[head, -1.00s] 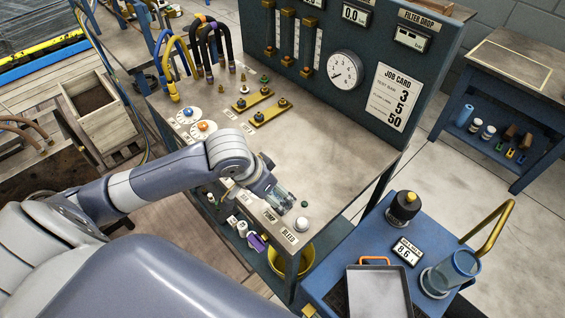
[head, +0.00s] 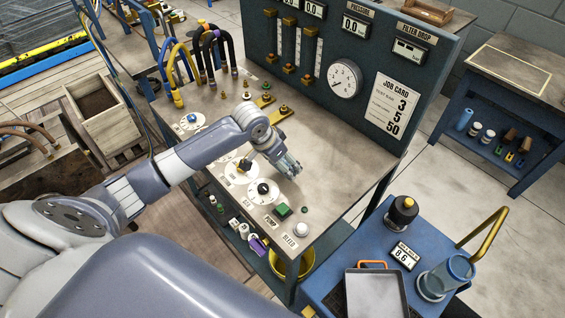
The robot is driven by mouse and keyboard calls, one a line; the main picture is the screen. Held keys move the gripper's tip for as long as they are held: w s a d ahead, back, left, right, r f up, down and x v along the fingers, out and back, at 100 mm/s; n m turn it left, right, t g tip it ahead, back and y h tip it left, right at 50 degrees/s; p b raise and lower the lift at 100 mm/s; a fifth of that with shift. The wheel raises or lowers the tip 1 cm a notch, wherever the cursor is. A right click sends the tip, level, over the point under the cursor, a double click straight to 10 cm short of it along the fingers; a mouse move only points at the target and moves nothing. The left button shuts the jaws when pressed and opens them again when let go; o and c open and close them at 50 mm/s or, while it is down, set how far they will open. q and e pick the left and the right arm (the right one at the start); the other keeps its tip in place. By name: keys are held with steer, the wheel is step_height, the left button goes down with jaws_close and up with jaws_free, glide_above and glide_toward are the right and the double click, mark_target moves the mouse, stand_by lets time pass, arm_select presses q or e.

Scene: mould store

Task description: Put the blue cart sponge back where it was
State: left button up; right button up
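No sponge can be made out in the head view. The blue cart (head: 330,262) stands at the lower right. On it are a grey tray (head: 375,295) with an orange handle, a black-topped container (head: 403,210), a small display reading 8.6 (head: 405,255) and a clear blue-tinted vessel (head: 445,278). My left gripper (head: 291,168) is over the bench top, behind the dials and away from the cart. Its fingers look small and close together; I cannot tell whether they are open, and no held object shows. My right gripper is not in view.
The bench (head: 335,165) carries dials (head: 263,191), a green button (head: 282,211), a white button (head: 301,229), brass valves and hoses. A gauge panel (head: 360,60) rises behind it. A yellow bucket (head: 293,263) sits below. A side table (head: 510,75) stands right; floor between is clear.

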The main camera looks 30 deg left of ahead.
arm_select(q)
steer(key=shift+w+a+f, duration=0.15)
steer(key=shift+w+a, duration=0.05)
steer(key=shift+w, duration=0.55)
step_height(320, 180, down, 2)
steer(key=shift+f+p, duration=0.25)
steer(key=shift+p, duration=0.45)
steer(key=shift+f, duration=0.45)
steer(key=shift+f, duration=0.1)
steer(key=o, duration=0.9)
steer(key=shift+o, duration=0.2)
